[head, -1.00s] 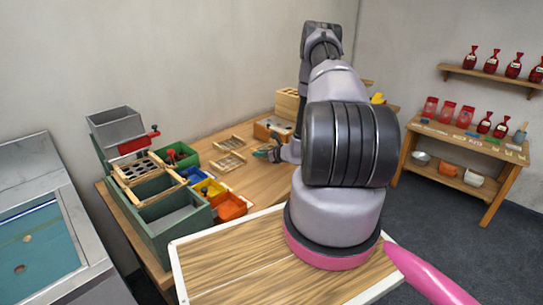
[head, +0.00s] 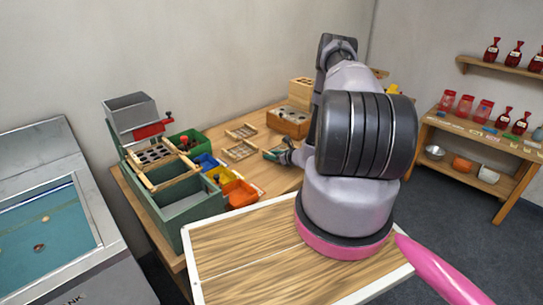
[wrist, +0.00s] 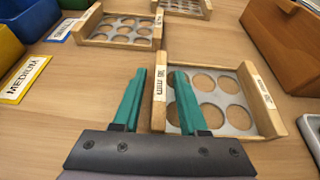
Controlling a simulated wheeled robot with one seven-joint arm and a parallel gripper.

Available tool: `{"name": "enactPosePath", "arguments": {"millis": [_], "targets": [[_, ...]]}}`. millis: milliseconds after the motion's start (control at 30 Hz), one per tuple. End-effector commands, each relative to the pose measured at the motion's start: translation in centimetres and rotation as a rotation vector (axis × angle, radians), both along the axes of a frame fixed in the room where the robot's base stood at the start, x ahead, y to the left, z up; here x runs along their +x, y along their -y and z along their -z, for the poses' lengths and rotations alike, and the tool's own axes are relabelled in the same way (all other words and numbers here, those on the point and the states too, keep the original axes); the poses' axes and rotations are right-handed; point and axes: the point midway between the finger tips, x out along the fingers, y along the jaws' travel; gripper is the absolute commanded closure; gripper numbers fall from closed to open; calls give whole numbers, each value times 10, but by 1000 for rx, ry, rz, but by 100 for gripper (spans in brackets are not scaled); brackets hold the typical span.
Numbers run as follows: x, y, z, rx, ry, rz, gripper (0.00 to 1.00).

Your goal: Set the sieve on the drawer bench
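A sieve, a wooden frame around a metal plate with round holes, lies on the worktop right ahead of my gripper in the wrist view (wrist: 222,105). A label is on its left rail. My gripper (wrist: 160,72) is open, its two teal fingers apart at either side of that rail, with no grip on it visible. In the head view my gripper (head: 276,154) is low over the worktop, beside similar frames (head: 240,150). I cannot tell surely which piece is the drawer bench; a wooden box with round openings (head: 288,122) stands behind the gripper.
Another sieve (wrist: 118,30) lies further off at the upper left. Blue and yellow bins are at the left, near a "MEDIUM" card (wrist: 22,82). A brown wooden box (wrist: 285,45) stands close at the right. A green box stand with hopper (head: 180,205) fills the worktop's left end.

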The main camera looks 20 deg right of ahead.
Motion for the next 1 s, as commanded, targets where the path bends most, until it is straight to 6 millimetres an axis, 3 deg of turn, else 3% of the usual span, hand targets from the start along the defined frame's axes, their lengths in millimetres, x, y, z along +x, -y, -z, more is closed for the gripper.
{"name": "enactPosePath", "arguments": {"millis": [367,1000], "targets": [[0,0,-4,0,0,1,53],[-97,36,-45,0,-1,2,53]]}}
